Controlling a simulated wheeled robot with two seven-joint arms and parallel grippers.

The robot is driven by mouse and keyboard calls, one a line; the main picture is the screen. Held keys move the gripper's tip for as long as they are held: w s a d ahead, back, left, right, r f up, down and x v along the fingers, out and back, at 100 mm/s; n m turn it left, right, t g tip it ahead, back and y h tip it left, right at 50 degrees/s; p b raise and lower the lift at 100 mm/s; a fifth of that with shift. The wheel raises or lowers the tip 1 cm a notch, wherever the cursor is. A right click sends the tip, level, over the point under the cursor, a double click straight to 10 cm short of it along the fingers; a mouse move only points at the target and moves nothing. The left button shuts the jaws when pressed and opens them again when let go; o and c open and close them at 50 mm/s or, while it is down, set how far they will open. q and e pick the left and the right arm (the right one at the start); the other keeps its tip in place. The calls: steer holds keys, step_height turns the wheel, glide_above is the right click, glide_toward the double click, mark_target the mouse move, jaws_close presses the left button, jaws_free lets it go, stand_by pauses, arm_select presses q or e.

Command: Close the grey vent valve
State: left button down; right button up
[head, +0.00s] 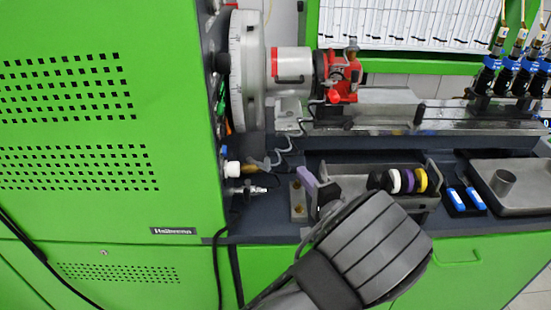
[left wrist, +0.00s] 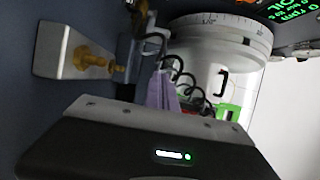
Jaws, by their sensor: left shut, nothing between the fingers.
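I cannot single out the grey vent valve for certain. A small silver-grey fitting (head: 248,190) sticks out of the green cabinet's side in the head view, below a white knob (head: 232,169) with a brass end. My left gripper (head: 307,181) has pale purple fingers, shut and empty, to the right of these fittings and apart from them. In the left wrist view its purple fingers (left wrist: 162,90) are together in front of the dark gripper body. A metal block (head: 298,200) with brass fittings is close beside the fingers; it also shows in the left wrist view (left wrist: 62,50). My right gripper is not in view.
A green cabinet (head: 90,120) fills the left. A white round housing (head: 246,70) and a red-fronted pump part (head: 340,75) stand behind. A rack with coloured rings (head: 407,181), blue-handled items (head: 466,197) and a metal tray (head: 520,208) lie right. Thin cables curl near the gripper.

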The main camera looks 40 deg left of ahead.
arm_select(q)
steer(key=w+a+p, duration=0.1)
steer(key=a+p, duration=0.2)
steer(key=a, duration=0.6)
steer(key=shift+a, duration=0.25)
stand_by(0.4)
